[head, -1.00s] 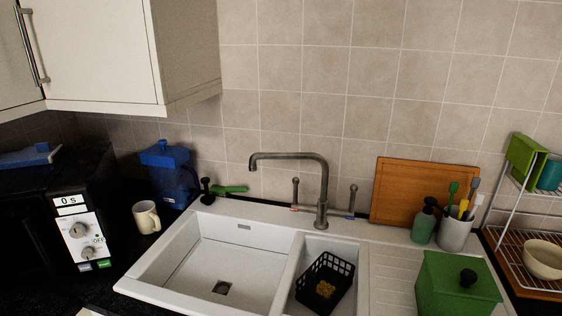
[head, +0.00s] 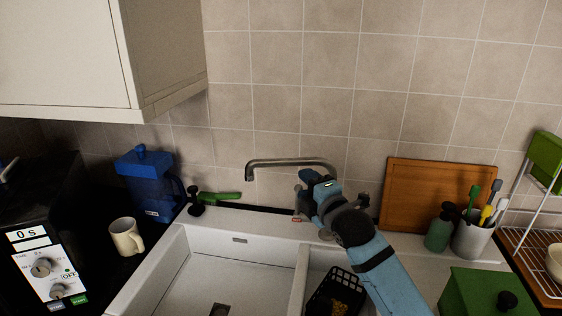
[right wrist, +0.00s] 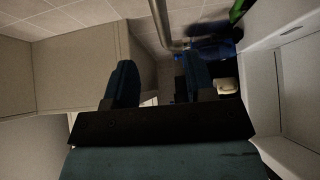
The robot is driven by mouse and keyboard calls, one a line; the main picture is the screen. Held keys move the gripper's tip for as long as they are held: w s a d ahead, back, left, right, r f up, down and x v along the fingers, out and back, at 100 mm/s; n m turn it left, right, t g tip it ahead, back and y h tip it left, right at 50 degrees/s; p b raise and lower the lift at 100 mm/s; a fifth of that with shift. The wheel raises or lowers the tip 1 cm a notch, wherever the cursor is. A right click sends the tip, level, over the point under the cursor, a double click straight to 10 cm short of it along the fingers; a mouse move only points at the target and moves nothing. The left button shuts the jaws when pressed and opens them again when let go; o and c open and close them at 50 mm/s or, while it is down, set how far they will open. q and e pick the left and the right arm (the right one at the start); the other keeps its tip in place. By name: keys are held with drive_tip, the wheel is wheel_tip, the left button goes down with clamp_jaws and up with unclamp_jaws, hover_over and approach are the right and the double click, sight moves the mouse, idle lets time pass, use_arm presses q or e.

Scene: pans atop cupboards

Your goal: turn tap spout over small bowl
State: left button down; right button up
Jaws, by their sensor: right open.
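The tap's grey metal spout (head: 285,162) points left, its tip above the large sink bowl (head: 205,270). The small bowl (head: 318,266) is to the right of the divider and holds a black basket (head: 330,290) with something yellow in it. My right gripper (head: 308,184) is open at the tap, just below the spout's right end, and hides the column and most of the handles. In the right wrist view the spout (right wrist: 161,18) runs ahead of the gap between my open fingers (right wrist: 158,75). I cannot tell whether they touch it. My left gripper is not in view.
A wooden board (head: 430,195) leans on the wall right of the tap, beside a green soap bottle (head: 440,230) and a brush pot (head: 472,238). A green box (head: 475,295) stands at the front right. A mug (head: 126,236) and blue jug (head: 150,185) stand left.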

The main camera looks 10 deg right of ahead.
sight(284, 164)
drive_tip(key=p+x, duration=0.1)
drive_tip(key=x, duration=1.1)
clamp_jaws()
